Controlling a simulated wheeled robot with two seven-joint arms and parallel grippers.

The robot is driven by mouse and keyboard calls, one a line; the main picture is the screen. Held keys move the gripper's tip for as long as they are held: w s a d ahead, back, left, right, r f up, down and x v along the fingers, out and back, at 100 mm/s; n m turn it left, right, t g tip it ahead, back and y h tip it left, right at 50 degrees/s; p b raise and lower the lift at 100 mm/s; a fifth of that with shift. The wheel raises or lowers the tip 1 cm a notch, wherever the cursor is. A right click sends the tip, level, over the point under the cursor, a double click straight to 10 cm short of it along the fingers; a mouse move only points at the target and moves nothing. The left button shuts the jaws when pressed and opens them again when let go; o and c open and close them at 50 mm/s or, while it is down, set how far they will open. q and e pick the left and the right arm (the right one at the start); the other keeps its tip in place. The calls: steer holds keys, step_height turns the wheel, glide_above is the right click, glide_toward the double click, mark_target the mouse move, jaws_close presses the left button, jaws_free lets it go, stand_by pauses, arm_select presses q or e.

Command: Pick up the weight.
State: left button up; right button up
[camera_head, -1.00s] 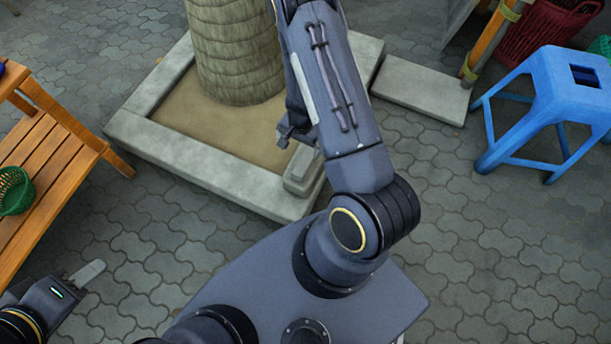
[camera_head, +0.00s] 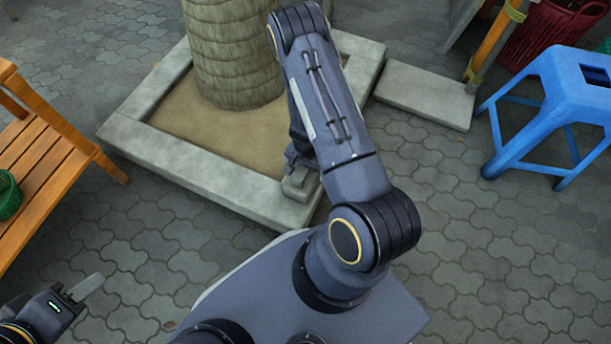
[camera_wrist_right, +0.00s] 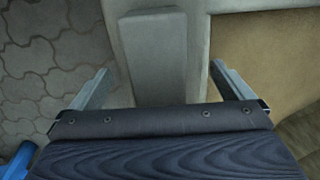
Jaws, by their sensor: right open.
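The weight (camera_head: 298,184) is a plain grey block on the front right corner of the planter's stone rim. In the right wrist view the weight (camera_wrist_right: 158,40) lies lengthwise between the two fingers of my right gripper (camera_wrist_right: 160,72). That gripper is open, with a finger on each side and a visible gap to the block. In the head view my right gripper (camera_head: 296,158) is right at the block, partly hidden behind my forearm. My left gripper (camera_head: 84,290) is low at the left, away from the weight; only one pale finger shows clearly.
The square stone planter (camera_head: 180,168) holds sand and a thick trunk (camera_head: 236,60). A wooden bench (camera_head: 40,170) with a green basket (camera_head: 8,196) stands left. A grey slab (camera_head: 425,92) and a blue stool (camera_head: 560,105) are right. Paving in front is clear.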

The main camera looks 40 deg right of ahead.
steer(key=c, duration=1.8)
steer(key=shift+w+r, duration=0.1)
steer(key=shift+c, duration=0.4)
